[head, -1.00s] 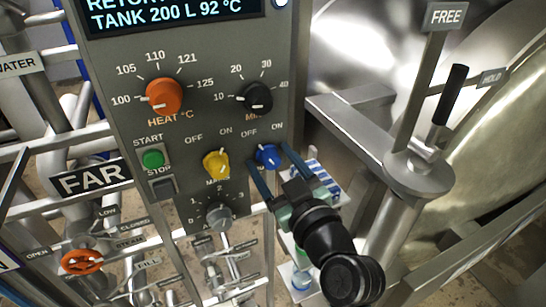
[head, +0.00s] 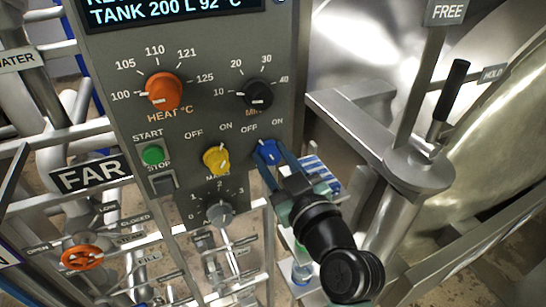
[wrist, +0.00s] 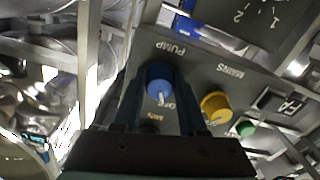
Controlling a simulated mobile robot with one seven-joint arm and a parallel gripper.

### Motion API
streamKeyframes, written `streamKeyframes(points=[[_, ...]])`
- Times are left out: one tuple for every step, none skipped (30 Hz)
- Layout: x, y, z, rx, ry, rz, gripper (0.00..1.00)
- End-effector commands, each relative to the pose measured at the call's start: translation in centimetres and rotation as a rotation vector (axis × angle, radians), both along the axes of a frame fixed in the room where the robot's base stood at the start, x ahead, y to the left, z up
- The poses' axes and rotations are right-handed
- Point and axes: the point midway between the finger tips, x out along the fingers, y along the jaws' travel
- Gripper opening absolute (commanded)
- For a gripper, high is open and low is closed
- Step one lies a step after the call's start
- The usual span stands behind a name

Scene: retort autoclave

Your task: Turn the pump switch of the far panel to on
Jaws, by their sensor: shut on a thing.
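The far panel (head: 190,50) carries a blue pump switch (head: 267,151) at its lower right, with OFF and ON printed above it. My gripper (head: 272,162) reaches it from the lower right, its two fingers shut on the knob's sides. The wrist view shows the blue pump switch (wrist: 160,83) between the dark fingers, under the word PUMP. Its white pointer appears to point toward OFF. The yellow mains switch (head: 216,160) sits to its left, pointing toward ON. The fingers partly hide the blue knob's sides and lower edge.
An orange heat dial (head: 164,92), a black dial (head: 257,95), a green start button (head: 153,154) and a grey selector (head: 220,213) share the panel. A black-handled lever (head: 452,90) stands to the right. Pipes with an orange valve wheel (head: 81,257) lie lower left.

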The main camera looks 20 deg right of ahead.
Motion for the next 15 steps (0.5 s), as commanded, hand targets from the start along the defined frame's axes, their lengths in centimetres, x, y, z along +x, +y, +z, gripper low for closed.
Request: streamKeyframes(points=[[-0.01, 0.01, -0.06, 0.016, 0.002, 0.000, 0.00], [-0.01, 0.01, -0.06, 0.029, 0.002, 0.000, 0.00], [-0.01, 0.01, -0.07, 0.049, 0.003, 0.000, 0.00], [-0.01, 0.02, -0.09, 0.067, 0.003, 0.000, 0.00], [-0.01, 0.03, -0.09, 0.085, 0.004, 0.000, 0.00], [0.00, 0.05, -0.09, 0.112, 0.005, 0.000, 0.00], [0.00, 0.07, -0.09, 0.135, 0.006, 0.001, 0.00], [0.00, 0.08, -0.09, 0.159, 0.008, 0.001, 0.00], [0.00, 0.09, -0.09, 0.192, 0.009, 0.001, 0.00], [0.00, 0.09, -0.08, 0.218, 0.010, 0.001, 0.00], [0.00, 0.09, -0.08, 0.246, 0.011, 0.001, 0.00], [-0.01, 0.11, -0.08, 0.283, 0.012, 0.001, 0.00], [0.00, 0.12, -0.07, 0.312, 0.013, 0.001, 0.00], [0.00, 0.14, -0.05, 0.341, 0.014, 0.001, 0.00], [-0.01, 0.16, -0.05, 0.379, 0.015, 0.001, 0.00]])
